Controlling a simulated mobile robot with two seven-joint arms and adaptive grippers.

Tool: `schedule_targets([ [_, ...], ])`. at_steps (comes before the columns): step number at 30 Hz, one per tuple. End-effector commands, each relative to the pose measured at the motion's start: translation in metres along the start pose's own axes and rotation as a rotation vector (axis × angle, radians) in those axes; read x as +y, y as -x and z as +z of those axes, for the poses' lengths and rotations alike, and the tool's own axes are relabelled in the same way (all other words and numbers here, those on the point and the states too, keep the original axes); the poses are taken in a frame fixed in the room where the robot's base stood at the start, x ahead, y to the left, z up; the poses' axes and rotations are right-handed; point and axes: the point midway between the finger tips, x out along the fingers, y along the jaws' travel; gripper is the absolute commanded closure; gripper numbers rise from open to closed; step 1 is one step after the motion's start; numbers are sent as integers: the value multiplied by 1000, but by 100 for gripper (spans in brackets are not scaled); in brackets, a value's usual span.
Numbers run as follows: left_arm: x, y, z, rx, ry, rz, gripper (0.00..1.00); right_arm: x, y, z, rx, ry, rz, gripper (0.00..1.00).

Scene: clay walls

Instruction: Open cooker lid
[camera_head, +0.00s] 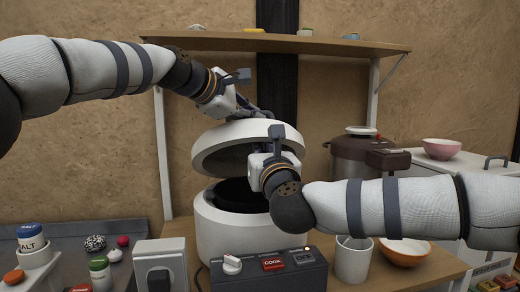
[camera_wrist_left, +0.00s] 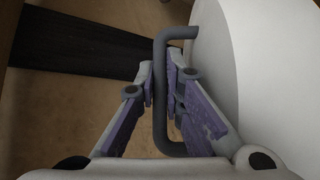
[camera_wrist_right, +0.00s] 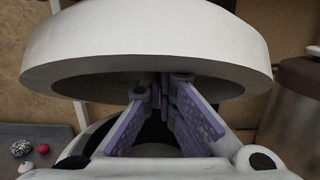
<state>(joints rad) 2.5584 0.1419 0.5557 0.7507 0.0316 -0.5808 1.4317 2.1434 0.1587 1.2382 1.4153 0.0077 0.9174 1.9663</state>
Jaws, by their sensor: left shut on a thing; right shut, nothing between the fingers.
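The white cooker (camera_head: 218,238) stands on the wooden counter, with its dark inside partly showing. Its white lid (camera_head: 225,142) is tilted up above the body, with a clear gap at the front. My left gripper (camera_head: 262,112) is at the top of the lid. In the left wrist view its fingers are shut on the grey lid handle (camera_wrist_left: 161,100). My right gripper (camera_head: 276,135) is in front of the lid and partly hides it. In the right wrist view its fingers (camera_wrist_right: 162,88) are shut and empty, close to the lid's lower rim (camera_wrist_right: 150,70); I cannot tell if they touch.
A control box (camera_head: 270,270) with a knob and buttons sits before the cooker. A white cup (camera_head: 352,262) and an orange bowl (camera_head: 404,250) stand to its right. A brown pot (camera_head: 350,160) is behind my right arm. A shelf (camera_head: 290,42) runs above.

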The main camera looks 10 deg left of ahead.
Motion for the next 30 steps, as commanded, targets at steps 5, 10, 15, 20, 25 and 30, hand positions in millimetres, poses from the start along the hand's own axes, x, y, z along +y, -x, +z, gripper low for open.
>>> schedule_targets([
  [5,0,0,0,-1,3,1,100,0,-7,6,-1,-2,-2,100],
  [10,-1,0,1,-3,2,-5,100,0,-9,10,-3,0,-1,100],
  [15,-3,-1,2,-4,1,-9,82,-2,-10,13,-7,0,-3,100],
  [20,-3,-1,2,-3,0,-11,82,-1,-10,14,-10,1,-4,100],
  [25,-2,14,1,-2,0,-10,82,-2,-10,16,-12,1,-4,100],
  [30,1,60,1,-2,1,-3,82,-2,-10,17,-14,1,-7,100],
])
